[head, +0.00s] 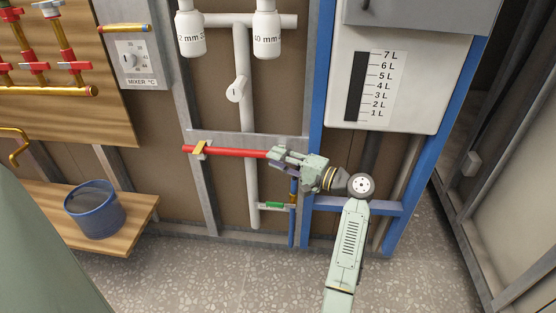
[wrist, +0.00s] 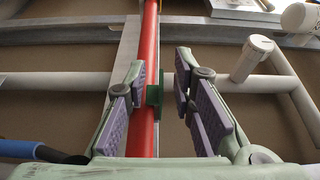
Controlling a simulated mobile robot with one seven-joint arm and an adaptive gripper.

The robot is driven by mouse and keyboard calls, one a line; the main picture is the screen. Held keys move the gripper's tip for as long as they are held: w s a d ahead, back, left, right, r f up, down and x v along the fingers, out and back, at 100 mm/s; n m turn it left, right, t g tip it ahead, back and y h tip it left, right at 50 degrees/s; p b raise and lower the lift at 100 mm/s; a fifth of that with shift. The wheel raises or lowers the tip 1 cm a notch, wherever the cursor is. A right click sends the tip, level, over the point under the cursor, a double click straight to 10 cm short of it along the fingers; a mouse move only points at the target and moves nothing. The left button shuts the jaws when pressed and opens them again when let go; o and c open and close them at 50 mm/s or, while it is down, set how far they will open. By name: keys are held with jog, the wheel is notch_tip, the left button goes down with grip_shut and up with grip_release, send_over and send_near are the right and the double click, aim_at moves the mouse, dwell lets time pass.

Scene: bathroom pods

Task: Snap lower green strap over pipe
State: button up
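The red pipe (head: 235,152) runs sideways across the wall frame in the head view. In the wrist view the red pipe (wrist: 150,40) runs up the picture between my fingers. A small green strap (wrist: 154,96) is at the pipe, with a darker green part standing to its right. I cannot tell if it is closed over the pipe. My gripper (head: 274,154) is at the pipe's right end and hides the strap in the head view. In the wrist view my gripper (wrist: 160,85) is open, its purple pads on either side of the pipe and strap.
A yellow strap (head: 200,148) sits farther left on the red pipe. A white pipe (head: 250,185) passes behind it. A small green piece (head: 274,205) lies on a grey bar below my gripper. A blue bucket (head: 95,209) stands on a wooden bench at left.

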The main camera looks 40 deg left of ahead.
jog(key=w+d, duration=0.1)
jog(key=d, duration=1)
jog(key=shift+w+d, duration=0.3)
jog(key=shift+w, duration=0.1)
